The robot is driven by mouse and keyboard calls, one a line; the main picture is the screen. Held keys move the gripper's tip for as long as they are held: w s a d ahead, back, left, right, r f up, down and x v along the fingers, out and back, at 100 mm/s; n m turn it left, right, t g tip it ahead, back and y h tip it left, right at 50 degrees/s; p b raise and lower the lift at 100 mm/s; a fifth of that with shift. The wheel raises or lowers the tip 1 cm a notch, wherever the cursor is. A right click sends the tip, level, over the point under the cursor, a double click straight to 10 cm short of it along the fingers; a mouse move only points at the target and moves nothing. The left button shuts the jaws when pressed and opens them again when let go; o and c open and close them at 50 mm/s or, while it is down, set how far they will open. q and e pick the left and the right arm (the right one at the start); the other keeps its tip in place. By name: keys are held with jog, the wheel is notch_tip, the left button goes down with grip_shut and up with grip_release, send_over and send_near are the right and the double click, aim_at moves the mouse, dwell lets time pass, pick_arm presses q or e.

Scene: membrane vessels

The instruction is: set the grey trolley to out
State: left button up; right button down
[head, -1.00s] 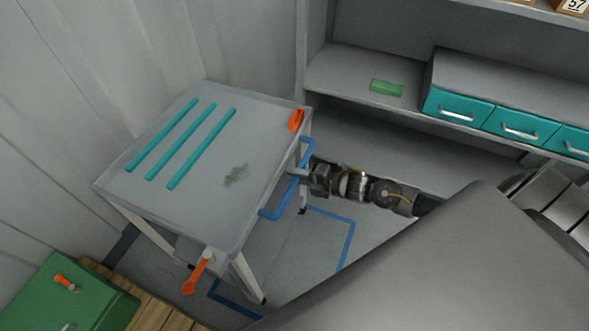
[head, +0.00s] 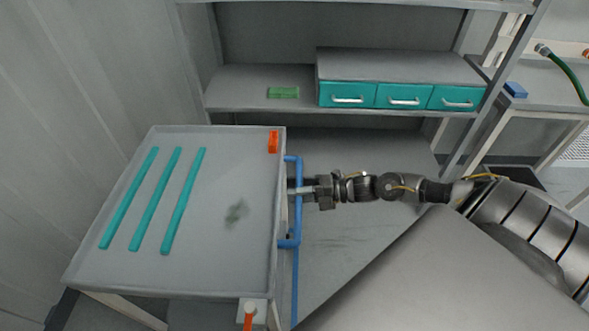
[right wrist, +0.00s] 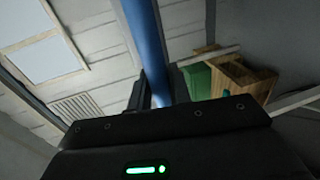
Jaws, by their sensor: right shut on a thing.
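The grey trolley (head: 245,265) stands at the left of the head view, with three teal strips and a dark smudge on its top. A blue handle (head: 299,222) runs along its right side. My right gripper (head: 297,190) comes in from the right and is shut on the handle's upright middle part. In the right wrist view the blue handle (right wrist: 147,40) rises from between the fingers (right wrist: 152,92). An orange piece (head: 273,142) is at the top's far right corner, and an orange lever (head: 248,320) is at the near edge. My left gripper is out of view.
A grey shelf unit (head: 240,95) with teal drawers (head: 403,96) and a green block (head: 283,92) stands behind the trolley. A wall (head: 80,110) is close on the left. A blue floor line (head: 294,300) runs beside the trolley.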

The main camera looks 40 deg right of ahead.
jog(key=shift+s+d, duration=0.2)
jog(key=c, duration=1.3)
grip_release()
jog(key=shift+d, duration=0.1)
jog(key=shift+s+d, duration=0.1)
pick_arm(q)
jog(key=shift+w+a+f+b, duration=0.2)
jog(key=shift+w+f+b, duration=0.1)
pick_arm(e)
jog(key=shift+v, duration=5.2)
